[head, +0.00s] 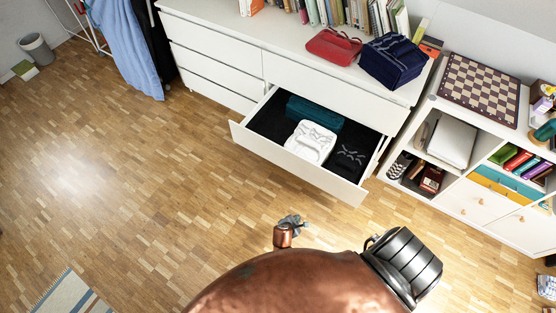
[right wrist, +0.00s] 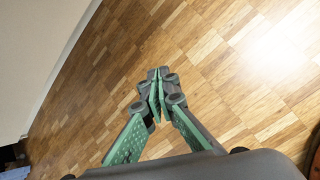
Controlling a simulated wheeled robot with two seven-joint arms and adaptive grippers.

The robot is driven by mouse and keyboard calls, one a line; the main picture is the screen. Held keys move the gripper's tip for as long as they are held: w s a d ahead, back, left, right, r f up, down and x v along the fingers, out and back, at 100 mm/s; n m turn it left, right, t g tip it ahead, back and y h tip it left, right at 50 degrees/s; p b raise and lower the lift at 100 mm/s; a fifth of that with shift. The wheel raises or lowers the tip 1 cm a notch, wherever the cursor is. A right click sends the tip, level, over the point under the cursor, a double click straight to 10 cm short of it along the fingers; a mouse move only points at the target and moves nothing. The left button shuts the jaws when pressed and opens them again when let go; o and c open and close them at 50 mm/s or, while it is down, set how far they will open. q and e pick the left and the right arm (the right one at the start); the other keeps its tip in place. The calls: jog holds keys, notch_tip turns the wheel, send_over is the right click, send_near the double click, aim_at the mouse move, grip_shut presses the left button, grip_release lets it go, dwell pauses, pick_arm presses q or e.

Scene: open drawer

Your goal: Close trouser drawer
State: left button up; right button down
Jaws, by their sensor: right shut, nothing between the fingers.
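The drawer (head: 297,167) stands pulled out from the white dresser (head: 222,38), in its right-hand column below a closed drawer. Its white front faces me. Folded clothes lie inside: a teal one (head: 314,113), a white one (head: 311,142) and a black one (head: 350,158). My right gripper (head: 290,221) is below the drawer front in the head view, apart from it, over the floor. In the right wrist view my right gripper (right wrist: 157,92) has its green-padded fingers together with nothing between them. My left gripper is not in view.
A white shelf unit (head: 470,203) with a chessboard (head: 481,91) on top stands right of the dresser. A red bag (head: 333,46) and a dark blue box (head: 393,60) sit on the dresser. Bare wooden floor (head: 130,170) lies left of the drawer. A striped rug (head: 72,294) is at lower left.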

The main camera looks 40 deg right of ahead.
jog(key=w+r+n+t+h+b, duration=0.2)
jog(key=w+r+n+h+b, duration=0.25)
jog(key=w+b, duration=0.6)
pick_arm(q)
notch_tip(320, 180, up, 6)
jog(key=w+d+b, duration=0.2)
jog(key=b, duration=0.3)
pick_arm(e)
jog(key=n+t+h, duration=0.2)
jog(key=h, duration=0.3)
send_near(287, 152)
jog(key=b+x, duration=0.4)
jog(key=x, duration=0.1)
jog(key=shift+w+d, duration=0.25)
jog(key=shift+w+d+r, duration=0.1)
jog(key=shift+w+d, duration=0.15)
jog(key=shift+d, duration=0.3)
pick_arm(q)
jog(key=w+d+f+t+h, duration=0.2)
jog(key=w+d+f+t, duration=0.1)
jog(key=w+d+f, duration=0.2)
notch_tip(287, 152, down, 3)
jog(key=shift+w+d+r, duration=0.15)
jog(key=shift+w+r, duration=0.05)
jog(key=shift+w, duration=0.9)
pick_arm(e)
jog(key=shift+d+r, duration=0.1)
jog(key=shift+d, duration=0.05)
